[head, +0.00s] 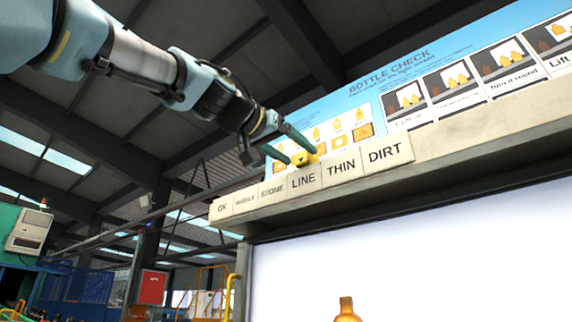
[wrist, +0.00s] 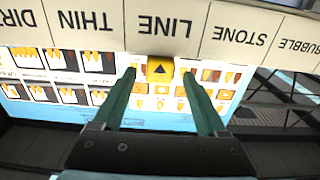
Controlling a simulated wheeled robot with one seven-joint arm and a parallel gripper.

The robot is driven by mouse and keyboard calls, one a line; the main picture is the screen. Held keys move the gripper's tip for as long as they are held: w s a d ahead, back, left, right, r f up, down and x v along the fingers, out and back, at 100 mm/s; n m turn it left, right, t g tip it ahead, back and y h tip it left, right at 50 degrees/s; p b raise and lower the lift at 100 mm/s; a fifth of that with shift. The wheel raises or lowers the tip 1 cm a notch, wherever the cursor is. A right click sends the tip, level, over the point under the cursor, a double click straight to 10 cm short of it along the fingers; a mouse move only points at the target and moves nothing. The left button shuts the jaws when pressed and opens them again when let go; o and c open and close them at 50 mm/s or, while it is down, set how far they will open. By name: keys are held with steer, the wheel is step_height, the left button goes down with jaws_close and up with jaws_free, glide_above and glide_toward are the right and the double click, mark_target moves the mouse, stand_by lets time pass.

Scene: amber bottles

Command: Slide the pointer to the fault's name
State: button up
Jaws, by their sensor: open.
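The yellow pointer (head: 306,158) sits on the ledge just behind the LINE plate (head: 304,180). In the wrist view, the pointer (wrist: 160,69) shows a dark triangle aimed at the LINE plate (wrist: 166,27). The row of name plates reads OK, BUBBLE, STONE, LINE, THIN, DIRT from left to right in the head view. My gripper (wrist: 160,76) is open, with one green finger on each side of the pointer and a visible gap on both sides. An amber bottle (head: 346,311) shows only its neck and shoulder at the bottom; no fault can be made out.
The pale ledge (head: 480,125) carries the plates above a bright white panel (head: 400,250). Behind it stands the blue BOTTLE CHECK poster (head: 375,75) with picture cards, close to my fingers. The ledge is clear on both sides of the pointer.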

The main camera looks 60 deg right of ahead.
mark_target(301, 156)
steer(key=shift+a+f+b, duration=0.15)
steer(key=shift+a+b, duration=0.5)
steer(key=shift+a, duration=0.3)
steer(key=shift+a+r, duration=0.2)
steer(key=shift+a, duration=0.3)
